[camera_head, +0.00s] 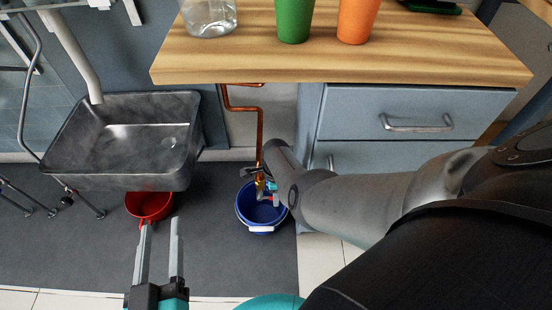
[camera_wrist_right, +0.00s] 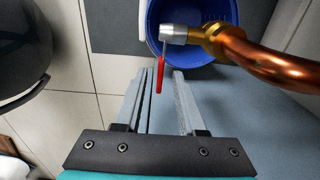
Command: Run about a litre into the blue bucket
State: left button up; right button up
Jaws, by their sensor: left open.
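The blue bucket (camera_head: 245,213) stands on the dark floor under the counter's tap, partly covered by the tap and my right gripper. In the right wrist view the bucket (camera_wrist_right: 188,62) lies below the metal spout. The copper pipe (camera_head: 260,125) comes down to the brass tap (camera_wrist_right: 212,36), which has a red lever (camera_wrist_right: 160,76). My right gripper (camera_wrist_right: 165,74) is open, its fingertips around or just above the lever; contact cannot be told. No water stream shows. My left gripper (camera_head: 160,224) is open and empty, in front of the red bucket.
A red bucket (camera_head: 149,205) stands beneath a grey metal sink (camera_head: 120,130) at left. A wooden counter (camera_head: 350,60) carries a glass jar (camera_head: 209,15), a green cup (camera_head: 294,20) and an orange cup (camera_head: 357,20). Grey drawers (camera_head: 400,115) stand right of the pipe.

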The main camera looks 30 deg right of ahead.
grip_shut()
dwell(1.4)
